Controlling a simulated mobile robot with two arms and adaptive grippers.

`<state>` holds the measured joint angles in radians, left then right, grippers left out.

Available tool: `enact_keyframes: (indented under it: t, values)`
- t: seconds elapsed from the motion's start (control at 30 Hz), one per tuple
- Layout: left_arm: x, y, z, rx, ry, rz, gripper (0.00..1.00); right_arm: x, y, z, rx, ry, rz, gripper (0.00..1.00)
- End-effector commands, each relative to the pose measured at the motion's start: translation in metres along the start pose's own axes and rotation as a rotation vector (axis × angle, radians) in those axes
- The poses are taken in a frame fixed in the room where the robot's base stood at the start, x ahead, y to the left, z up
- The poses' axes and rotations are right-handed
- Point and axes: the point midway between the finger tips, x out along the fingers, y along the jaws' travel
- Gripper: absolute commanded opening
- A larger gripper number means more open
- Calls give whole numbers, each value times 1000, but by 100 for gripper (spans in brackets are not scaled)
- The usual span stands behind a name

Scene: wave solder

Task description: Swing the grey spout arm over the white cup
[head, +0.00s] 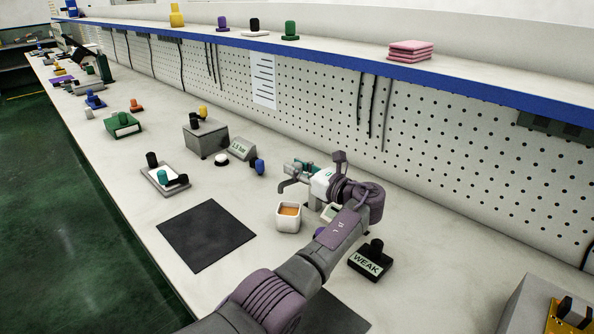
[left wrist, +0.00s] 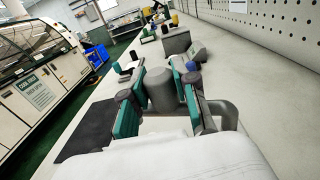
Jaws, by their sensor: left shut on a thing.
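The grey spout arm (head: 286,184) shows in the head view at the tips of my left gripper (head: 298,168), its bent end pointing left and down. The white cup (head: 289,219), with orange contents, stands on the bench just below and in front of it. In the left wrist view my left gripper (left wrist: 159,100) has its teal pads on either side of a grey cylinder (left wrist: 161,88). It is shut on this grey part, which seems to belong to the spout. The gripper and wrist hide much of the spout's base. The cup is not clear in the wrist view. My right gripper is not in view.
A black mat (head: 206,235) lies left of the cup. A black block labelled WEAK (head: 371,260) sits right of my forearm. A grey box (head: 205,139) and a labelled sloped block (head: 241,149) stand behind. A pegboard wall (head: 440,150) runs along the back.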

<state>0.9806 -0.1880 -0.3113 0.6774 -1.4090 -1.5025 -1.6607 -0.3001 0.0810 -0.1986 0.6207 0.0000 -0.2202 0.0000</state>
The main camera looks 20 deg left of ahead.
Motion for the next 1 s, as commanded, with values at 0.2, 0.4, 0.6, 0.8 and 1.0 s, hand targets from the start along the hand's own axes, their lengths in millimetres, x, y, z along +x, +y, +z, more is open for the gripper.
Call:
enact_keyframes:
  t: [0.2, 0.4, 0.6, 0.8, 1.0]
  values:
    - [1, 0, 1, -2, 2, 0, 0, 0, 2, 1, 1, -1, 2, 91]
    - [1, 0, 0, -2, 2, -1, 50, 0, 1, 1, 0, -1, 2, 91]
    - [0, 0, 0, -1, 1, -1, 55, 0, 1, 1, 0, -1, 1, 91]
    - [-5, 0, 0, 0, 2, -2, 55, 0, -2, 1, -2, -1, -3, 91]
    - [-37, -1, 0, -1, 2, -5, 55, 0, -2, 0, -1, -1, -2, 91]
